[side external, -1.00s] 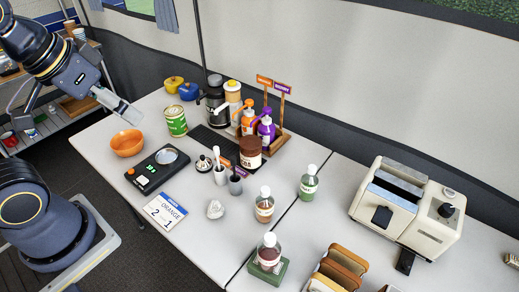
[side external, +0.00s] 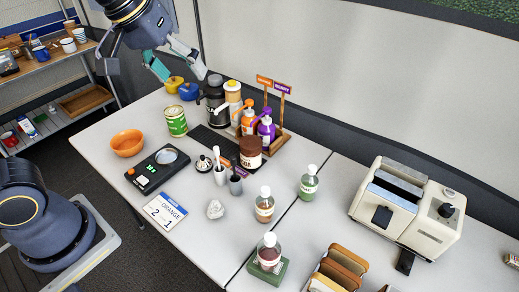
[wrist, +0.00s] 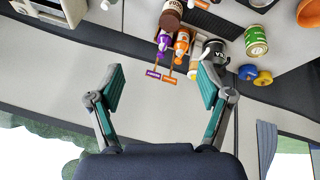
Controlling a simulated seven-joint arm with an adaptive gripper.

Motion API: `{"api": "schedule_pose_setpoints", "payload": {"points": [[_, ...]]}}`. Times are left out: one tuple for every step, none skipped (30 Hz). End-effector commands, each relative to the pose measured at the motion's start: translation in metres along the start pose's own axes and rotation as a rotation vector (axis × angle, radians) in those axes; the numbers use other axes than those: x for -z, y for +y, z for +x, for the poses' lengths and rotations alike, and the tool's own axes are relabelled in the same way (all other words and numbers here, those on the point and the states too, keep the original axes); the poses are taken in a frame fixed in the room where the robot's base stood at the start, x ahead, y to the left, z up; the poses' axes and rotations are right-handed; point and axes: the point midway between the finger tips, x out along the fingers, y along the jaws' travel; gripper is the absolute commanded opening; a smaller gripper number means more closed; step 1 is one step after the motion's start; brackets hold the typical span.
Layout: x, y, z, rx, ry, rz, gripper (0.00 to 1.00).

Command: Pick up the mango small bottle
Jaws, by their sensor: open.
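Several small capped bottles stand upright on the table in the side view. One has amber-brown contents (side external: 265,207), one is green (side external: 308,185), and one is dark red (side external: 269,252) on a green block. Their labels are too small to read, so I cannot tell for sure which is mango. My gripper (side external: 173,62) is open and empty, high above the far left of the table, well away from these bottles. In the wrist view my gripper (wrist: 161,85) has its fingers wide apart with nothing between them. I cannot make out the small bottles there.
A rack holds orange (side external: 248,120) and purple (side external: 266,130) pump bottles with upright signs. A brown jar (side external: 251,153), black carafe (side external: 213,103), green can (side external: 176,122), orange bowl (side external: 127,143), scale (side external: 150,172) and toaster (side external: 390,215) stand around. The wall runs behind.

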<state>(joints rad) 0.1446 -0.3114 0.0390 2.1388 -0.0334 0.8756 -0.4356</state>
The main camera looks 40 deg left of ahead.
Motion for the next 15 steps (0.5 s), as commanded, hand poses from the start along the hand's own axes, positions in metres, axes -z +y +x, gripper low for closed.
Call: {"api": "schedule_pose_setpoints", "payload": {"points": [[0.007, 0.017, 0.020, 0.008, -0.048, -0.008, 0.79], [0.011, 0.027, 0.032, 0.014, -0.072, -0.015, 0.79], [0.014, 0.040, 0.051, 0.025, -0.107, -0.021, 0.79], [0.015, 0.050, 0.065, 0.035, -0.133, -0.023, 0.79], [0.014, 0.059, 0.080, 0.046, -0.158, -0.022, 0.79], [0.011, 0.071, 0.100, 0.062, -0.190, -0.016, 0.79], [0.007, 0.079, 0.114, 0.076, -0.214, -0.007, 0.79], [0.003, 0.086, 0.129, 0.089, -0.236, 0.003, 0.79], [-0.005, 0.095, 0.146, 0.107, -0.264, 0.019, 0.79], [-0.011, 0.099, 0.159, 0.120, -0.283, 0.034, 0.79], [-0.017, 0.103, 0.170, 0.133, -0.302, 0.050, 0.79], [-0.026, 0.107, 0.183, 0.150, -0.324, 0.070, 0.79], [-0.033, 0.108, 0.191, 0.161, -0.339, 0.083, 0.79], [-0.039, 0.110, 0.198, 0.172, -0.353, 0.095, 0.79], [-0.047, 0.110, 0.205, 0.185, -0.370, 0.109, 0.79]]}}
